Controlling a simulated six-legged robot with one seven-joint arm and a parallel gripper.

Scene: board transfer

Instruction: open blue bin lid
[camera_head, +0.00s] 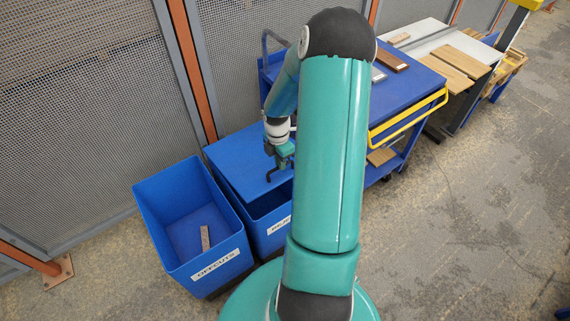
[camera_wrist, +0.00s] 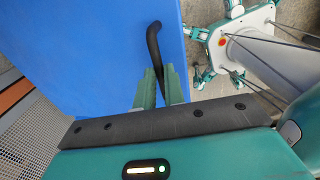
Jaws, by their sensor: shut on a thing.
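The blue bin (camera_head: 266,233) with a white label stands to the left of my arm, partly hidden by it. Its flat blue lid (camera_head: 238,160) is over the top, and a dark gap shows between the lid's near edge and the bin's front wall. A dark bent lid handle (camera_wrist: 153,42) stands on the lid's surface in the wrist view. My gripper (camera_wrist: 159,78) is shut on the handle, with its green fingers on both sides of it. In the head view, my gripper (camera_head: 276,163) is low over the lid's right part.
A blue cart (camera_head: 405,88) with boards and a yellow handle is behind my arm. Mesh fence (camera_head: 90,90) closes the back.

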